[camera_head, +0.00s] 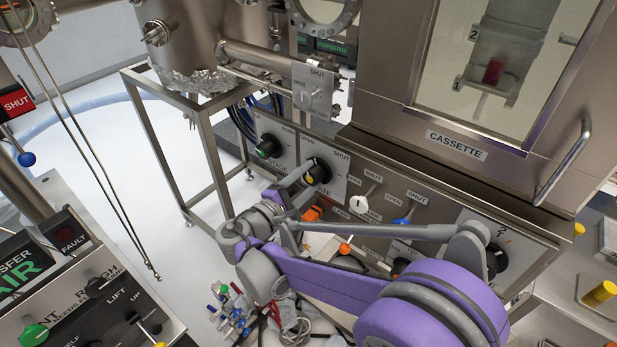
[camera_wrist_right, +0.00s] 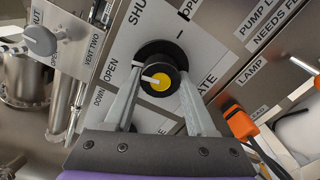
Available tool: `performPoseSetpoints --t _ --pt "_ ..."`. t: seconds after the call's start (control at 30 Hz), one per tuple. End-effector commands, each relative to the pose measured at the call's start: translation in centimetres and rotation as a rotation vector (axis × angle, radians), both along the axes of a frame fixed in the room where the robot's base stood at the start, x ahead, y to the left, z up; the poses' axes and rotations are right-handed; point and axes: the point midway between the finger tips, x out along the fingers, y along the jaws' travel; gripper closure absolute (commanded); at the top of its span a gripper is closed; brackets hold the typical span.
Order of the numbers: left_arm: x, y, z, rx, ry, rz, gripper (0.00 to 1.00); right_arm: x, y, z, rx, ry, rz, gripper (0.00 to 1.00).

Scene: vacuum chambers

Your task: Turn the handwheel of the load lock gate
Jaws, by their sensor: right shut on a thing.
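The handwheel (camera_head: 318,173) is a round black knob with a yellow centre on a grey front panel, with OPEN and SHUT lettered above it. It also shows in the right wrist view (camera_wrist_right: 161,82), where a white pointer mark on it points left, towards the OPEN lettering. My right gripper (camera_head: 306,175) is shut on the handwheel, one finger on either side of it. In the right wrist view the two fingers (camera_wrist_right: 160,88) flank the knob and the plate lettering is partly hidden behind them. My left gripper is out of view.
An orange-handled item (camera_wrist_right: 240,124) is close to the right finger. The cassette chamber (camera_head: 455,145) stands above the panel.

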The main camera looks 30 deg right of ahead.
Motion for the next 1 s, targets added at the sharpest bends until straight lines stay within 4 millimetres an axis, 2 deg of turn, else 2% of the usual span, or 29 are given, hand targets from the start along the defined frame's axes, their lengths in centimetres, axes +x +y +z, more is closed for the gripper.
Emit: performPoseSetpoints --t 1.0 --pt "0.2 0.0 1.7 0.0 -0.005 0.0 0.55 0.0 0.0 0.4 0.37 -0.893 0.0 1.0"
